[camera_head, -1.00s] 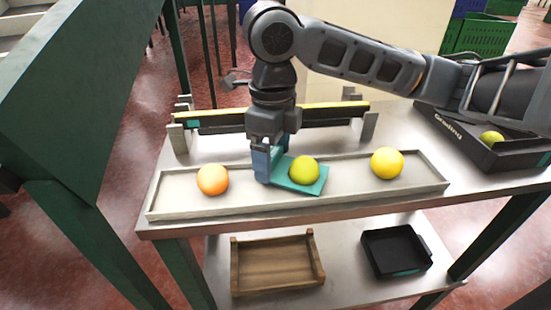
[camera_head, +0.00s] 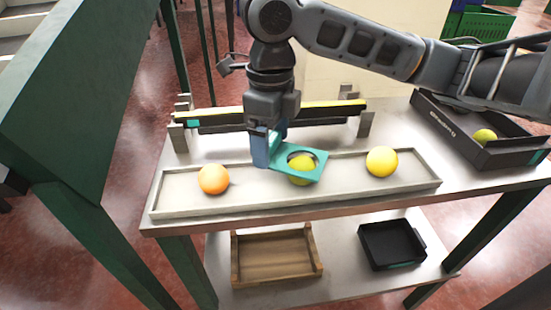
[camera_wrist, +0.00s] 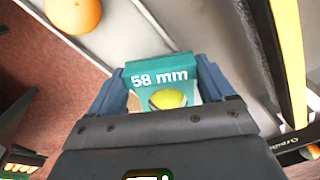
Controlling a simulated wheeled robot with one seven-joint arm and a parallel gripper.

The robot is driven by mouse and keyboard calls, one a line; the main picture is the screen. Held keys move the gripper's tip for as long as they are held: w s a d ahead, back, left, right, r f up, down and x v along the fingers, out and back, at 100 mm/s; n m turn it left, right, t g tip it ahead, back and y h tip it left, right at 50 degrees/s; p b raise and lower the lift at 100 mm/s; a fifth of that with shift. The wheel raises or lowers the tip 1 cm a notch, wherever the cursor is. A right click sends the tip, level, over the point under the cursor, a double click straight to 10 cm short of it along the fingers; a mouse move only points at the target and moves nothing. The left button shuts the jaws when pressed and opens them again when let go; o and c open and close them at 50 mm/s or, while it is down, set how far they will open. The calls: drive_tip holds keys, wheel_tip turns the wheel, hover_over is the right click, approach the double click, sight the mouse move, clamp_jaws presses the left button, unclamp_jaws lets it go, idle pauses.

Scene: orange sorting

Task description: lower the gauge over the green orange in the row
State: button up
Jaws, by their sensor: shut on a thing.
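My gripper (camera_head: 268,150) is shut on the gauge (camera_head: 318,167), a teal plate with a round hole. In the wrist view the gauge (camera_wrist: 140,70) reads "58 mm" and sits between both fingers. The green orange (camera_head: 299,181), yellow-green in colour, is the middle fruit of the row in the long pale tray (camera_head: 190,208). The gauge is above it; part of the fruit shows through the hole and part below the plate's front edge. In the wrist view the green orange (camera_wrist: 170,99) shows within the hole, partly hidden by my gripper.
An orange fruit (camera_head: 213,179) lies left in the row and a yellow-orange one (camera_head: 382,161) lies right. A yellow-and-black bar (camera_head: 225,119) on stands runs behind the tray. A black crate (camera_head: 508,155) holding a green fruit is at right. A wooden tray (camera_head: 277,279) and a black tray (camera_head: 391,262) are below.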

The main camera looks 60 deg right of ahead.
drive_tip(key=shift+r+p, duration=1.6)
drive_tip(key=shift+r, duration=0.85)
